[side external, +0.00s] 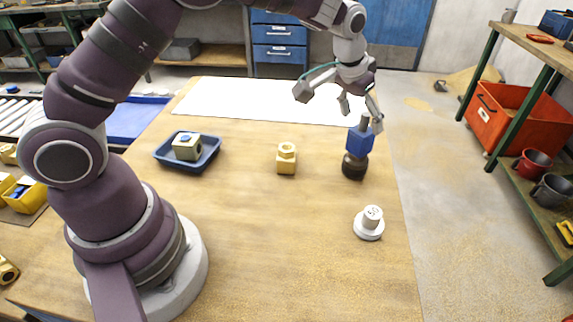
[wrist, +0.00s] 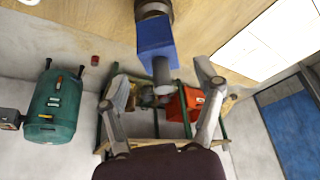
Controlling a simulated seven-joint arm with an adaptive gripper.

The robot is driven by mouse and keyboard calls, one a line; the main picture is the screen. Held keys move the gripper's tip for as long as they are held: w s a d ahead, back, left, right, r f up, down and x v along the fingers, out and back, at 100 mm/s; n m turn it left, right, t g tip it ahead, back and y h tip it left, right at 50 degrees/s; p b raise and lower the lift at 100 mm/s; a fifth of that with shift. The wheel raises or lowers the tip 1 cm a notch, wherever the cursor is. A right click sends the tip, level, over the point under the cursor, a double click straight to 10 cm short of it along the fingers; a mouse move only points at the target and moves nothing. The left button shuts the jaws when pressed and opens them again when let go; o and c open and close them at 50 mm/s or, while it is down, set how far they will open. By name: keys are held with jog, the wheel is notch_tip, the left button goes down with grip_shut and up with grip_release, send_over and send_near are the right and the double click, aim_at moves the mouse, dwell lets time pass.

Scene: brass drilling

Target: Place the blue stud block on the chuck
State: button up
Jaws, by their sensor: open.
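The blue stud block (side external: 359,140) sits upright on the dark round chuck (side external: 354,168) at the table's right side, its grey stud pointing up. In the wrist view the blue block (wrist: 156,40) is at the top centre, stud toward my fingers, with the chuck (wrist: 153,8) partly visible behind it. My gripper (side external: 361,113) is open above the block, its fingers either side of the stud. In the wrist view my open gripper (wrist: 162,95) has a clear gap to the block on both sides, with nothing held.
A brass block with a round top (side external: 286,160) stands mid-table. A blue tray (side external: 164,158) holding a pale block is further left. A white stepped round piece (side external: 369,224) stands in front of the chuck. The front of the table is mostly clear.

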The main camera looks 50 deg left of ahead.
jog(key=s+a+r, duration=0.2)
jog(key=s+r, duration=0.9)
jog(key=s, duration=0.2)
jog(key=s+f+t, duration=0.1)
jog(key=s+f, duration=0.1)
jog(key=s, duration=0.8)
jog(key=shift+a, duration=0.4)
